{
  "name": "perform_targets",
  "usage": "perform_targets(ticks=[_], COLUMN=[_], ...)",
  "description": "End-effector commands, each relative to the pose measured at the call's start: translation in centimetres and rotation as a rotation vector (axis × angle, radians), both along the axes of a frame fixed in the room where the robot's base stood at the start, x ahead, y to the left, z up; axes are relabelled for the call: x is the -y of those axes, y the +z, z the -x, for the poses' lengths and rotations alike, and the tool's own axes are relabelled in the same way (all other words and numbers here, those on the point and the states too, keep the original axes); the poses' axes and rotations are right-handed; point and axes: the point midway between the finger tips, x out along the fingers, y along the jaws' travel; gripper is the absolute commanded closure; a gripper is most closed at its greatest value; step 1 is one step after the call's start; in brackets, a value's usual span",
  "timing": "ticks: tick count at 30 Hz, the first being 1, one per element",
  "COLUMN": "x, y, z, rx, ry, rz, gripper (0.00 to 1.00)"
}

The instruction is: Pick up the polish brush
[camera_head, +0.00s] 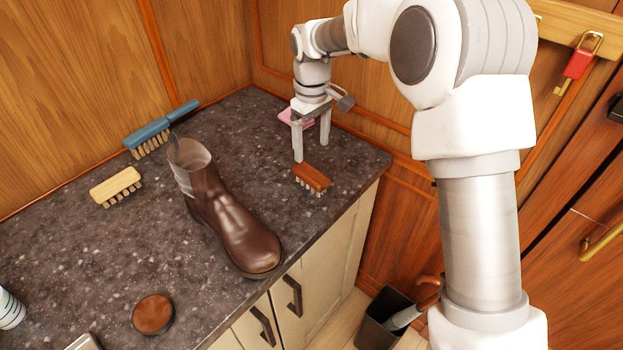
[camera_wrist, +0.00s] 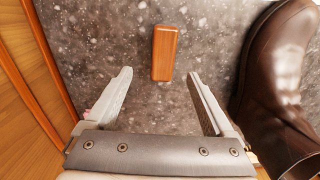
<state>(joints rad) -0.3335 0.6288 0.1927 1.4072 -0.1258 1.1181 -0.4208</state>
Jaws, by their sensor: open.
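A small brush with a reddish-brown wooden back (camera_head: 311,177) and pale bristles lies bristles down on the dark speckled counter (camera_head: 345,165), near its right end. It is the brush nearest my gripper; no label shows which brush is for polish. My gripper (camera_head: 311,152) points down just behind this brush, its fingers apart and empty. In the wrist view the brush's back (camera_wrist: 165,53) lies ahead, centred between the open fingers (camera_wrist: 160,76) and mostly beyond their tips. I see no contact.
A brown boot (camera_head: 232,215) stands left of the brush. Farther left lie a light wooden brush (camera_head: 116,187) and a blue-handled brush (camera_head: 160,127). A round brown tin (camera_head: 153,314) sits in front. A pink item (camera_head: 290,117) lies behind my gripper. Wood panels close the back.

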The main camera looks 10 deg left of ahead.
Motion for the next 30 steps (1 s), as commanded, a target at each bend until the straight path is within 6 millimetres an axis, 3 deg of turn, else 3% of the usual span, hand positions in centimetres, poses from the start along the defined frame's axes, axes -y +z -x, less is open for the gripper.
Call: perform_targets(ticks=[4, 11, 21, 30], x=[0.0, 0.0, -0.1, -0.1], y=[-2.6, -4.1, -8.6, -8.9], z=[0.1, 0.1, 0.7, 0.6], rx=[-0.002, 0.000, -0.002, 0.001], ry=[0.000, -0.001, -0.001, -0.001], rz=[0.001, 0.000, 0.001, -0.001], gripper=[0.12, 0.12, 0.12, 0.14])
